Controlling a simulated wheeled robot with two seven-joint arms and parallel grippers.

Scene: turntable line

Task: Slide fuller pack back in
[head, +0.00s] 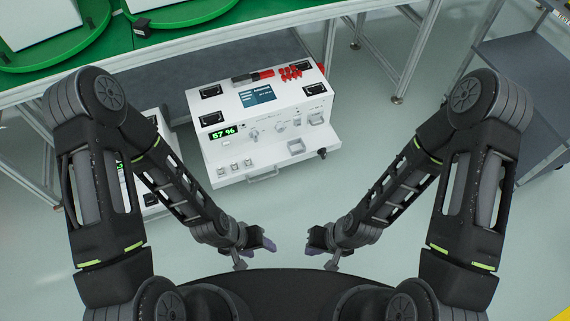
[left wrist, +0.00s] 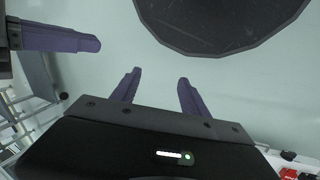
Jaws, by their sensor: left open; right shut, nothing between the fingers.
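A white pack (head: 228,155) with a green "57 %" display stands below the green-topped table, its front towards me. A second white pack (head: 165,128) stands to its left. My left arm covers much of it, and its green display is too hidden to read. My left gripper (head: 262,246) is open and empty, in front of and apart from the packs. Its two purple fingers stand apart in the left wrist view (left wrist: 157,82). My right gripper (head: 314,244) is shut and empty, facing the left one across a gap. It also shows in the left wrist view (left wrist: 85,44).
The green-topped table (head: 270,12) runs along the back, with green turntables (head: 185,14) at upper left. Red parts (head: 290,73) lie on the "57 %" pack's top. A grey shelf rack (head: 520,65) stands at right. Floor right of the packs is clear.

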